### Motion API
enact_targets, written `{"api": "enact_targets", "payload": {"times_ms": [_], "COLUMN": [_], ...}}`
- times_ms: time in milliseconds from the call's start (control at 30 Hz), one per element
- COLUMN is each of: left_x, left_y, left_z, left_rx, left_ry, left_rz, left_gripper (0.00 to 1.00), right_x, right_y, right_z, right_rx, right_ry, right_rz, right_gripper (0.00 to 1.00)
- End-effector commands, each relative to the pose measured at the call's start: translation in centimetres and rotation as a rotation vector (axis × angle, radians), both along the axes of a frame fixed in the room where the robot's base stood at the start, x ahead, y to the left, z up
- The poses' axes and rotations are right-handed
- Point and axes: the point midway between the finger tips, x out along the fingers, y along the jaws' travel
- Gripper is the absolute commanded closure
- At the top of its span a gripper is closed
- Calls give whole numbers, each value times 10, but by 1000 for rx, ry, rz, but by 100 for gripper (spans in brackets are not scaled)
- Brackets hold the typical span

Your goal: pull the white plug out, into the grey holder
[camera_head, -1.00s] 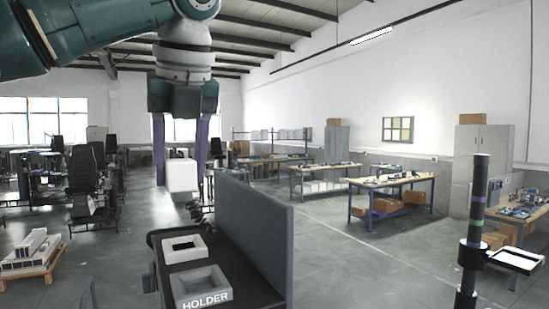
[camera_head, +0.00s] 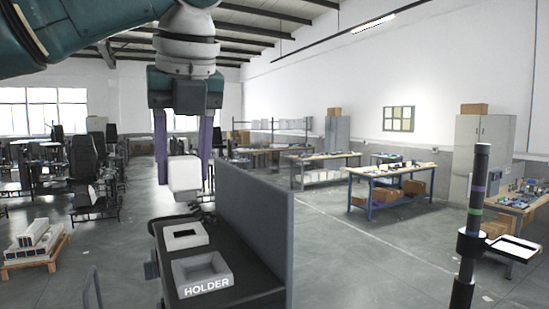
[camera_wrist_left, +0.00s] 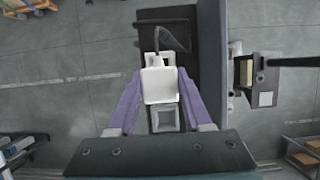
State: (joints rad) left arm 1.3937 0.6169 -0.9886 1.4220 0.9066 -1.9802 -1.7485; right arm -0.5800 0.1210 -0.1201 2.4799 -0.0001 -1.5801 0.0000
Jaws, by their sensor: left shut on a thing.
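The white plug (camera_head: 184,174) hangs between the purple fingers of my left gripper (camera_head: 184,168), which is shut on it. In the head view it is above the far part of the dark bench, clear of the bench top. In the left wrist view the plug (camera_wrist_left: 160,85) sits between the fingertips and covers part of what is below. The light socket frame (camera_head: 185,236) on the bench is empty. The grey holder (camera_head: 180,274), marked HOLDER, is an open, empty square tray nearer to me. My right gripper is not in view.
A grey upright panel (camera_head: 255,228) runs along the right side of the dark bench top (camera_head: 255,284). A dark post with a small white tray (camera_head: 512,248) stands at the right. A pallet with white boxes (camera_head: 35,246) lies on the floor at the left.

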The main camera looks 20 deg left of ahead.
Motion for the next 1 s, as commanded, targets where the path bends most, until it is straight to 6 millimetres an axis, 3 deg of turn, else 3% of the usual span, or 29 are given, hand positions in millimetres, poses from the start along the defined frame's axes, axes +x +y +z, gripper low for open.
{"api": "enact_targets", "payload": {"times_ms": [1000], "left_x": [-43], "left_y": [-52], "left_z": [1], "left_rx": [0], "left_ry": [-4], "left_rz": [-3], "left_gripper": [100], "right_x": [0], "right_y": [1], "right_z": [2], "right_rx": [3], "right_ry": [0], "right_rz": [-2], "right_gripper": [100]}}
